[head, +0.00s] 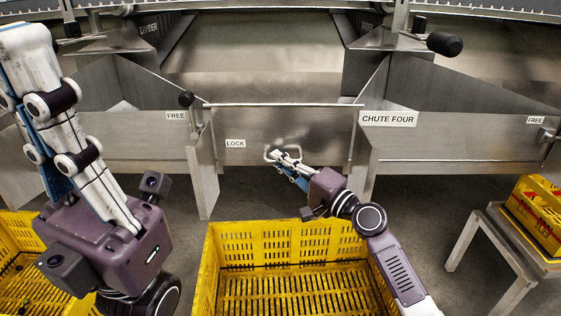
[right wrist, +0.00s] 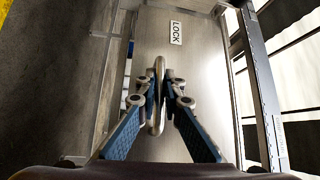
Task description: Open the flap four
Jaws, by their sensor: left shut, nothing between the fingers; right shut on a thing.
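Flap four (head: 325,130) is an upright grey metal plate beneath a thin horizontal rod, with a "CHUTE FOUR" sign (head: 388,119) beside it. It hangs closed across the chute mouth. Its small loop handle (head: 268,153) is on the plate's lower middle. My right gripper (head: 276,154) is shut on this handle, with the fingers on both sides of it in the right wrist view (right wrist: 158,97). A "LOCK" label (head: 235,143) is on the plate's left part. My left gripper (head: 20,40) is shut and empty at the upper left, away from the flap.
A black-knobbed lever (head: 186,99) stands at the flap's left, near a "FREE" label (head: 175,115). An empty yellow crate (head: 290,235) lies below the flap. A metal stand (head: 490,220) with a yellow crate (head: 540,205) is at right. Another black knob (head: 445,43) is at upper right.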

